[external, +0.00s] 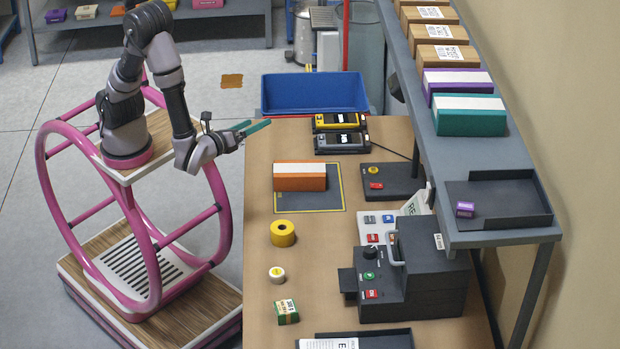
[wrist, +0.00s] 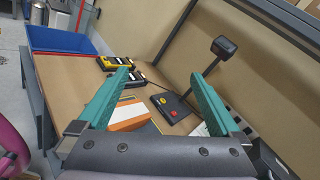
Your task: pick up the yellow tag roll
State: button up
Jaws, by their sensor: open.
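The yellow tag roll (external: 282,233) sits on the brown table near its left edge, in front of the orange and white box. My gripper (external: 250,129) is open and empty, above the table's left edge toward the back, behind and left of the roll. In the wrist view the two teal fingers of my gripper (wrist: 165,92) are spread wide with nothing between them. The roll does not show in the wrist view.
An orange and white box (external: 300,178) lies on a grey mat. A small white roll (external: 277,274) and a green box (external: 286,312) stand in front of the yellow roll. A black machine (external: 415,270) is to the right. A blue bin (external: 314,93) is behind the table.

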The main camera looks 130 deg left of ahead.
jog(key=w+d+f+m+t+y, duration=0.1)
jog(key=w+f+m+t, duration=0.4)
jog(key=m+t+h, duration=0.9)
jog(key=m+t, duration=0.1)
jog(key=m, duration=0.1)
send_near(286, 229)
jog(key=shift+w+a, duration=0.5)
jog(key=shift+a, duration=0.15)
jog(key=shift+w+a+f, duration=0.15)
jog(key=shift+w+a, duration=0.05)
jog(key=shift+w, duration=0.1)
jog(key=x, duration=0.9)
jog(key=shift+w+a, duration=0.2)
jog(key=shift+w, duration=0.15)
jog(key=c, duration=1.2)
